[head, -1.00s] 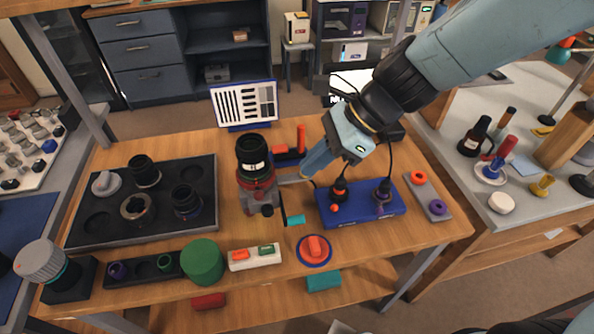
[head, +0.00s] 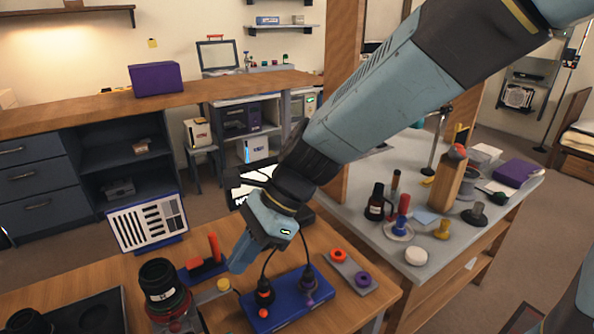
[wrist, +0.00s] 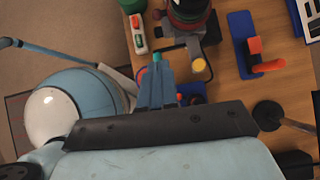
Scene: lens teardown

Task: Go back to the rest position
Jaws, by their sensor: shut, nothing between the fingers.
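My gripper (head: 240,262) is above the wooden workbench (head: 120,284), pointing down, near the blue base with the two corded tools. In the wrist view its fingers (wrist: 157,72) are together with nothing between them. The black lens (head: 160,285) stands upright in a red and grey holder to the left of the gripper. The holder also shows at the top of the wrist view (wrist: 193,28). The gripper is apart from the lens.
A blue base (head: 287,300) with two corded tools stands right of the gripper. A blue stand with a red post (head: 214,246) and a striped chart (head: 148,222) are behind. A grey side table (head: 395,240) holds several small items at right.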

